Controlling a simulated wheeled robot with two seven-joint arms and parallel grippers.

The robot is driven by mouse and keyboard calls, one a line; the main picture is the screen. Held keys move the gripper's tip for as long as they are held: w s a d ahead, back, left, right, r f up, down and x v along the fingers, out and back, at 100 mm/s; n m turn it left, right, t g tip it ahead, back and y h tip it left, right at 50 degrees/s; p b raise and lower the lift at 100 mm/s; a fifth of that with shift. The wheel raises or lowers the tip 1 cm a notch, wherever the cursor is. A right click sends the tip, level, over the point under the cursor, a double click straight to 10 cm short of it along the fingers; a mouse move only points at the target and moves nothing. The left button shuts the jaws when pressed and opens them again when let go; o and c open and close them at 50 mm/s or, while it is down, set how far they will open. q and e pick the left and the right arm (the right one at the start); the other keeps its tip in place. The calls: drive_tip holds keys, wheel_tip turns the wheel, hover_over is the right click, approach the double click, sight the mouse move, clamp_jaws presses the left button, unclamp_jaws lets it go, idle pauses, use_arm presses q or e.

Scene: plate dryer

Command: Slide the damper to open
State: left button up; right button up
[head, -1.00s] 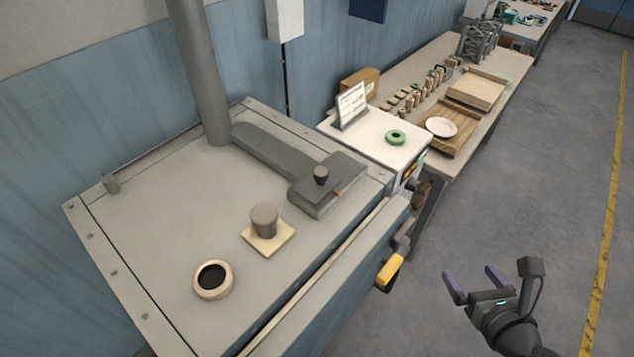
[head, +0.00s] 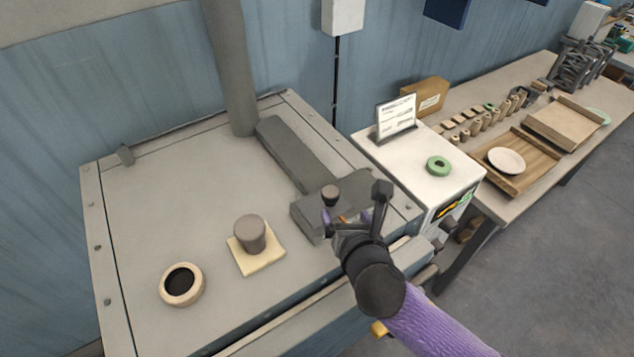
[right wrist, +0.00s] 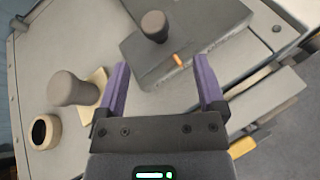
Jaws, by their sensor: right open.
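The damper is a dark grey slide (head: 306,219) with a small dark knob (head: 330,193), on the right part of the dryer's top. A long grey strip (head: 290,150) runs from it back toward the pipe. My right gripper (head: 346,217) is open and empty over the front part of the slide. In the right wrist view the knob (right wrist: 154,25) stands beyond the two purple fingertips, not between them. An orange mark (right wrist: 179,60) on the slide shows between the fingers. My left gripper is not in view.
A grey plug (head: 250,234) on a cream square pad and a round collar with a dark hole (head: 181,284) are on the top. A vertical pipe (head: 232,70) rises at the back. A white cabinet (head: 455,190) with a green ring stands at right.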

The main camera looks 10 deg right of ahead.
sight(332, 193)
drive_tip(key=w+f, duration=0.1)
drive_tip(key=w, duration=0.2)
drive_tip(key=w+f+n+b, duration=0.1)
drive_tip(key=w, duration=0.2)
drive_tip(key=w+f+n, duration=0.1)
drive_tip(key=w, duration=0.2)
drive_tip(key=shift+w+a+f, duration=0.15)
drive_tip(key=shift+a+f, duration=0.05)
drive_tip(key=shift+a, duration=0.05)
clamp_jaws()
drive_tip(key=shift+d, duration=0.1)
